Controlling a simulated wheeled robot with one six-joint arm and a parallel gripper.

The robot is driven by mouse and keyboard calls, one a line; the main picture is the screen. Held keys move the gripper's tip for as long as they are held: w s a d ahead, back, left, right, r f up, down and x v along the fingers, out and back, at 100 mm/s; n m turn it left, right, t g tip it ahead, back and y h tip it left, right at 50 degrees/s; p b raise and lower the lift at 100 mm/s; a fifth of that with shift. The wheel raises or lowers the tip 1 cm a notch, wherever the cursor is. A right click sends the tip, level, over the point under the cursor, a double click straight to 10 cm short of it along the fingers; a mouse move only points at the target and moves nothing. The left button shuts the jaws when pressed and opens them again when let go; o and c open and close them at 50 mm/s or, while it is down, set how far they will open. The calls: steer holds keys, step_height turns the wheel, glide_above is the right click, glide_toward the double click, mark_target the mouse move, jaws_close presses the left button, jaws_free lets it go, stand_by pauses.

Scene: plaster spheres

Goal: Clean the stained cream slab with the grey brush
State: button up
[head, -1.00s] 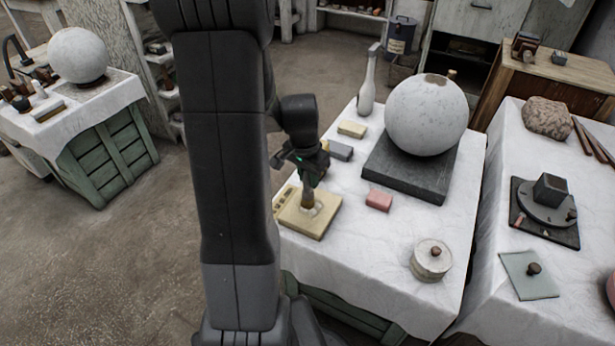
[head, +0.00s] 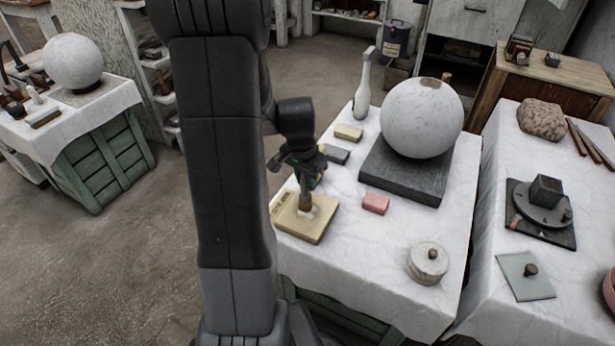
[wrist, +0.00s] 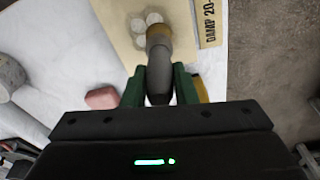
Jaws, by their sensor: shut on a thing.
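The cream slab (head: 318,232) lies flat on the white-clothed table, at its left edge in the head view. In the wrist view the slab (wrist: 115,20) shows several pale round stains (wrist: 139,41) close to the brush tip. My gripper (head: 307,182) is above the slab, its green fingers (wrist: 160,88) shut on the grey handle of the brush (wrist: 160,68). The brush points down, with its brown end (head: 305,201) at the slab's surface. I cannot tell whether the bristles press on it. The gripper and brush hide part of the slab.
A pink block (head: 375,203), a yellow block (head: 348,132) and a dark grey block (head: 334,154) lie near the slab. A large plaster sphere (head: 421,117) stands on a dark base (head: 405,178). A round lidded pot (head: 428,263) is at the front.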

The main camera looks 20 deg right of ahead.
steer(key=shift+s+a, duration=0.4)
steer(key=shift+a, duration=0.1)
steer(key=shift+f, duration=0.1)
steer(key=shift+w+d, duration=1)
steer(key=shift+d, duration=0.15)
steer(key=shift+r, duration=0.2)
steer(key=shift+s+a+r+p, duration=0.45)
steer(key=shift+a+r+p, duration=0.1)
steer(key=shift+r+p, duration=0.05)
